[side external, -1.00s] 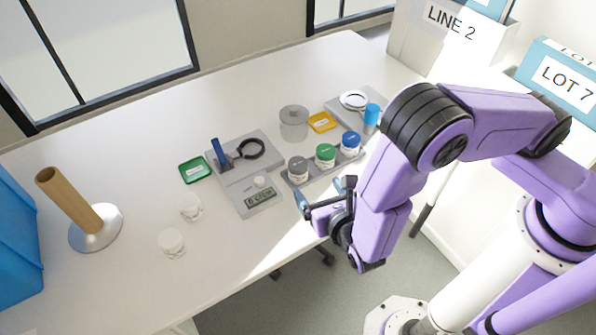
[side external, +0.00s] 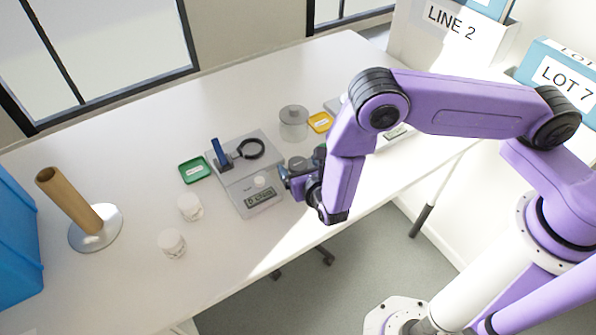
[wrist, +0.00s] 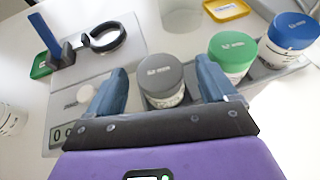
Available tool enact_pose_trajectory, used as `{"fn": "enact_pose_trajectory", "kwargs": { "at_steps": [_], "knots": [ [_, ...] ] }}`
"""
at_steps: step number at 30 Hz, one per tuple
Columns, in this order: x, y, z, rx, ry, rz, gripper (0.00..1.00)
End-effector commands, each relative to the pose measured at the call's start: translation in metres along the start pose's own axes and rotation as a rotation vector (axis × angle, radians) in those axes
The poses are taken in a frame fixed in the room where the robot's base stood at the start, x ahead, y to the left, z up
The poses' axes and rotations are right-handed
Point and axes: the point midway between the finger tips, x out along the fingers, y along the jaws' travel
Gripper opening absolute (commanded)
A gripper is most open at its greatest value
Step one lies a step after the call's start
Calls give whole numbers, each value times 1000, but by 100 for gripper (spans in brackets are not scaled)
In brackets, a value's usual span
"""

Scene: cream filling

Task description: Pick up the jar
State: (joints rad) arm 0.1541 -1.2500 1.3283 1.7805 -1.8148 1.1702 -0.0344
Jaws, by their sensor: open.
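Three lidded jars stand in a row on a grey rack: a grey-lidded jar (wrist: 162,82), a green-lidded jar (wrist: 231,55) and a blue-lidded jar (wrist: 290,38). The grey lid also shows in the side view (side external: 297,163), partly behind my gripper; the arm hides the blue-lidded jar there. My gripper (wrist: 162,70) is open, with one finger on each side of the grey-lidded jar in the wrist view. I cannot tell whether either finger touches it. The right finger is close to the green-lidded jar. Two pale jars stand apart at left, one farther back (side external: 190,207) and one nearer (side external: 172,243).
A scale (side external: 262,200) with a blue-handled stand and black ring is just left of my gripper. A green tray (side external: 195,169), a clear container (side external: 294,122) and a yellow tray (side external: 320,122) lie around. A tan cylinder (side external: 70,200) leans on a round base.

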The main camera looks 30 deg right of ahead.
Motion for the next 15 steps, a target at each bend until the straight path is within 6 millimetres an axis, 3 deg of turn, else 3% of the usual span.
{"fn": "enact_pose_trajectory", "kwargs": {
  "at_steps": [6, 15],
  "knots": [
    [30, -1, -5, 2, 1, -4, 85],
    [38, 0, -5, 0, 0, 0, 85]
  ]
}}
